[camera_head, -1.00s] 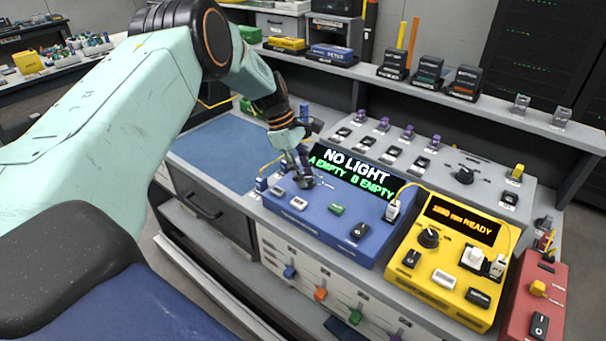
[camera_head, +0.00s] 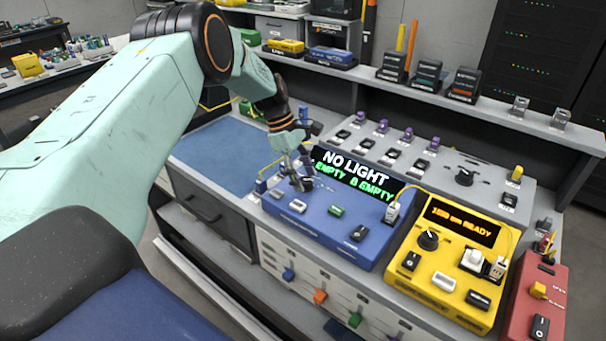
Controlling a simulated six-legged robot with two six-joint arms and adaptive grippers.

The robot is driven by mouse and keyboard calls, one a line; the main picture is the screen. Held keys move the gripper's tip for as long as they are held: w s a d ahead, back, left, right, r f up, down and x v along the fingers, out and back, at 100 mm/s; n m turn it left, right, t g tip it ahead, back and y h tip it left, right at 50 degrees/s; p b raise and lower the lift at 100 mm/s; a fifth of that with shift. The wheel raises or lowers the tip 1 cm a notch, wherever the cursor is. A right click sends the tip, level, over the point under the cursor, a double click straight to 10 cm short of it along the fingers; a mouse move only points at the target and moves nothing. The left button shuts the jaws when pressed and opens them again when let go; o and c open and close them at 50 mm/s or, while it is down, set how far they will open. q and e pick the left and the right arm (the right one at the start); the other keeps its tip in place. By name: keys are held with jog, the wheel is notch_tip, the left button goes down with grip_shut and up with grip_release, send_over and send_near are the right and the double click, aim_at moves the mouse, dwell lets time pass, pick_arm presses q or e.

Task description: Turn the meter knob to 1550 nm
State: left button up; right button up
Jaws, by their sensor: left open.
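The blue meter box (camera_head: 318,227) stands on the bench, and its display (camera_head: 352,176) reads "NO LIGHT" with green "EMPTY" text below. My left gripper (camera_head: 301,183) points down over the left rear part of the box's top. It is open, and its fingers are at a small dark knob that they mostly hide. I cannot tell whether they touch it or where the knob points. My right gripper is not in view.
A yellow box (camera_head: 425,277) with a black knob (camera_head: 428,239) and an orange display stands to the right. A red box (camera_head: 535,305) is beyond it. A grey panel (camera_head: 480,200) with a knob is behind. A blue mat (camera_head: 215,153) lies clear at left.

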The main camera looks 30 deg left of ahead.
pick_arm(q)
jog(key=v, duration=1.2)
dwell(0.6)
